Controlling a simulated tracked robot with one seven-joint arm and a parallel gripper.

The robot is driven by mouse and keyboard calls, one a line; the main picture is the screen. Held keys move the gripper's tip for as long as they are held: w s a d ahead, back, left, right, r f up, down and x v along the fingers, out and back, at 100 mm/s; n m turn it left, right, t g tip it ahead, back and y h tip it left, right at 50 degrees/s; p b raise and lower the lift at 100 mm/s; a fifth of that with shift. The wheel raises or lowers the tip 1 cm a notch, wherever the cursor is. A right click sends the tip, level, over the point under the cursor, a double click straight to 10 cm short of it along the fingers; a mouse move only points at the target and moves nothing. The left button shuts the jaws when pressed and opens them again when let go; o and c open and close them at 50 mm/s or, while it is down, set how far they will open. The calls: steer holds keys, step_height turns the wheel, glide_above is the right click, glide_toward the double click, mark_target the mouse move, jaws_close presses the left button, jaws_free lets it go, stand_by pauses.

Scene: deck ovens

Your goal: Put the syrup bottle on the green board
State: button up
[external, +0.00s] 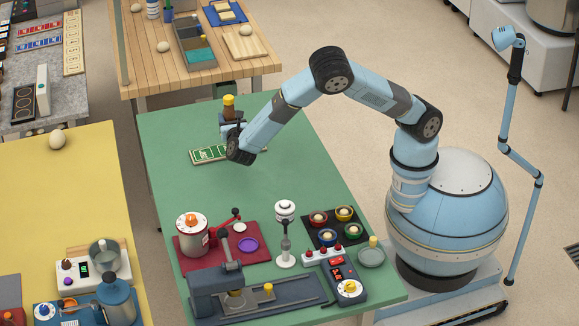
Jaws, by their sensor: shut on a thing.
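The syrup bottle (229,106) is dark brown with an orange-yellow cap and looks upright. My gripper (230,124) is shut on it; the gripper and wrist hide the bottle's lower part. The green board (207,154) is a small flat panel with white markings, lying on the green table. Its right end is partly covered by my wrist. The bottle and gripper appear just above and behind the board's right end in the picture. I cannot tell whether the bottle's base touches anything.
The green table (180,190) is clear around its middle. Its near half holds a red mat (262,258) with a pot, a dark machine (215,288), a black tray of small bowls (312,237) and a button panel (348,287). A wooden table (150,75) stands behind.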

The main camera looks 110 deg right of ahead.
steer(key=shift+w+d+f, duration=0.2)
steer(key=shift+w+f, duration=0.5)
steer(key=shift+f, duration=1.6)
steer(key=shift+f, duration=0.1)
steer(key=o, duration=1.3)
